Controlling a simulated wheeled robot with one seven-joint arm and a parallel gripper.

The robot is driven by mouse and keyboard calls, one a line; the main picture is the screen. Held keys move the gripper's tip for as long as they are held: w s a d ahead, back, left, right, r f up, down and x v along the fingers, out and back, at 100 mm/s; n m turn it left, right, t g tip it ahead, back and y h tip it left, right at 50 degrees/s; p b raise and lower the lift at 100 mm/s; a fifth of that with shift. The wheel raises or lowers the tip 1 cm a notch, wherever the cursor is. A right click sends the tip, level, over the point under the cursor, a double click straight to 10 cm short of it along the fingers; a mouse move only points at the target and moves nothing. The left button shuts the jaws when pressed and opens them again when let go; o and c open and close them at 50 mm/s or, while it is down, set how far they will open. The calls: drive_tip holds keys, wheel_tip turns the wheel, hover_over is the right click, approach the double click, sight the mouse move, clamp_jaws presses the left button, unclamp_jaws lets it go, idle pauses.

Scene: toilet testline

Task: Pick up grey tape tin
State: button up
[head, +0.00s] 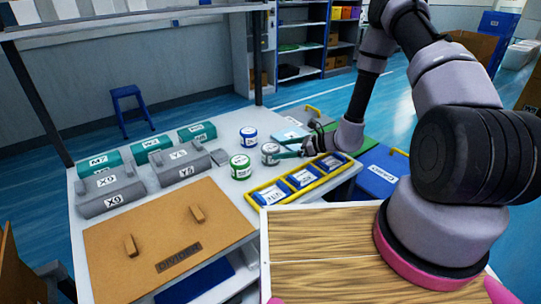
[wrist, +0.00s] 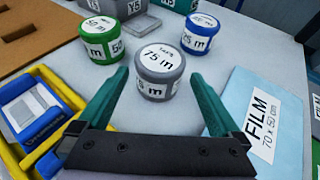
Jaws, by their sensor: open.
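The grey tape tin (head: 270,154) stands upright on the white table, with a white lid. In the wrist view the grey tin (wrist: 161,73) shows "75 m" on its lid and sits ahead of and between the green fingers of my gripper (wrist: 158,88). My gripper also shows in the head view (head: 290,154), low over the table at the tin's right side. The fingers are open and hold nothing. I cannot tell exactly how far the fingertips reach along the tin's sides.
A green tin (wrist: 101,41) stands to the left and a blue tin (wrist: 200,34) behind right. A yellow tray (head: 268,197) with blue packs lies in front. A light-blue film pack (wrist: 256,115) lies right. Grey boxes (head: 112,192) and a brown board (head: 165,240) fill the left.

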sight(263, 152)
drive_tip(key=x, duration=0.8)
drive_tip(key=shift+w+a+r, duration=0.1)
drive_tip(key=shift+a, duration=0.1)
drive_tip(key=c, duration=1.4)
